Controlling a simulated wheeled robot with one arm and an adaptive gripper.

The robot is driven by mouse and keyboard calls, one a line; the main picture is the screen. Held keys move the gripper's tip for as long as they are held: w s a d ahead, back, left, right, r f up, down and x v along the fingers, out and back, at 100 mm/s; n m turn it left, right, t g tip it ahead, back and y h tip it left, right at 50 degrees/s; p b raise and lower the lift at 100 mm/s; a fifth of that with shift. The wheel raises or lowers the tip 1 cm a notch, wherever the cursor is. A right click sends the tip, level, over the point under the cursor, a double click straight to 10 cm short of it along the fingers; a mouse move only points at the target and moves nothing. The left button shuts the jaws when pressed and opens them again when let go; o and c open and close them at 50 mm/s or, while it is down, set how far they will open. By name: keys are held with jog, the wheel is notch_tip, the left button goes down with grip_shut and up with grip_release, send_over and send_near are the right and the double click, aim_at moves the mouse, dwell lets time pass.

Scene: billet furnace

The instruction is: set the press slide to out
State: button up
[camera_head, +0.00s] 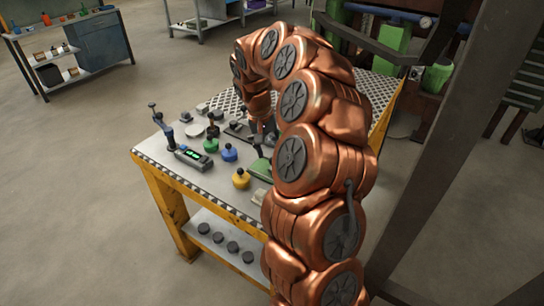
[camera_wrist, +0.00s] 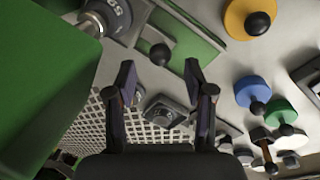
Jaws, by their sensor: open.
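My gripper (camera_wrist: 163,75) is open and empty in the wrist view, its two dark fingers spread apart over the bench top. Just beyond the fingertips is a black ball knob (camera_wrist: 160,54), which looks like the handle of the press slide. It sits beside a green rail or plate (camera_wrist: 190,28). The knob is apart from the fingers or only close to them; I cannot tell the height between them. In the head view a green block (camera_head: 262,168) stands beside my arm, and my copper arm hides much of the area around it and my gripper.
Yellow (camera_wrist: 249,18), blue (camera_wrist: 252,92) and green (camera_wrist: 281,110) knobbed pieces stand to the right in the wrist view. A grey dial box (camera_wrist: 166,112) lies between the fingers. A large green body (camera_wrist: 40,80) fills the left. A perforated plate (camera_head: 228,103) covers the bench's back.

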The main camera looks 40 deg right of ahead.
jog(key=shift+s+d+f, duration=0.1)
jog(key=shift+d+f, duration=0.05)
jog(key=shift+f, duration=0.75)
jog(key=shift+s+d+f, duration=0.1)
jog(key=shift+f, duration=0.75)
jog(key=shift+c, duration=0.2)
grip_shut()
